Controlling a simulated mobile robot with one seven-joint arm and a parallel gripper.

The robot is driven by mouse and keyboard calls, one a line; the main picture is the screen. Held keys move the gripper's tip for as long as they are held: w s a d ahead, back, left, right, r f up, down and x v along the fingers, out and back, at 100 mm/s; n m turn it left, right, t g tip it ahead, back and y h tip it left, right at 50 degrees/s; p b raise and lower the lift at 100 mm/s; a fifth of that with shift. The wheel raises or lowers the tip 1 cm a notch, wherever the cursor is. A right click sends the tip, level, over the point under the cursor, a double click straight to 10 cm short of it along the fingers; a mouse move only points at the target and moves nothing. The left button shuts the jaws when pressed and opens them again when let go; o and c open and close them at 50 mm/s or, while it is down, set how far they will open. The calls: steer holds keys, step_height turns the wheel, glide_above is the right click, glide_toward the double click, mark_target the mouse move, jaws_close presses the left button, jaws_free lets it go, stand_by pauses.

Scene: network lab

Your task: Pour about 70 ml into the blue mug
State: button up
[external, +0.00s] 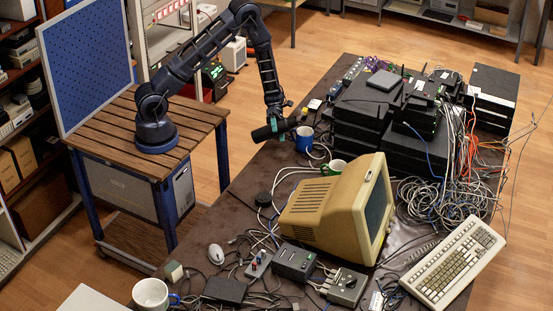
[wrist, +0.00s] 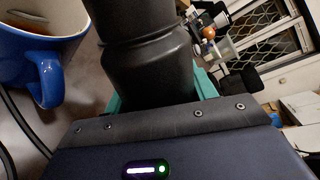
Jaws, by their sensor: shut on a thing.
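The blue mug (external: 304,141) stands upright on the dark table, left of the stacked black devices. In the wrist view the blue mug (wrist: 25,62) is at the upper left, its handle toward me, with some brown liquid inside. My gripper (external: 274,128) is shut on a black ribbed container (external: 261,132), which also fills the upper middle of the wrist view (wrist: 145,60) between teal fingers.
A green mug (external: 334,167) stands between the blue mug and a beige monitor (external: 325,212). A white mug (external: 151,294) is at the table's near left. Stacked black devices (external: 362,105) stand right of the blue mug. Cables cover much of the table.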

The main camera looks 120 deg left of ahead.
mark_target(281, 127)
stand_by(0.8)
steer(key=shift+w+a+f+m+t, duration=0.1)
steer(key=shift+w+a+m+t, duration=0.15)
steer(key=shift+m, duration=0.35)
steer(key=r+m, duration=0.1)
steer(key=w+r+m+t, duration=0.1)
steer(key=m, duration=0.1)
steer(key=shift+a, duration=0.2)
steer(key=m, duration=0.2)
steer(key=r+m+t, duration=0.1)
steer(key=shift+s+d, duration=0.15)
steer(key=shift+s, duration=0.1)
steer(key=shift+s+m+t+h+b, duration=0.15)
steer(key=shift+m+t+h+b, duration=0.25)
steer(key=shift+m, duration=1.3)
steer(key=shift+r, duration=0.1)
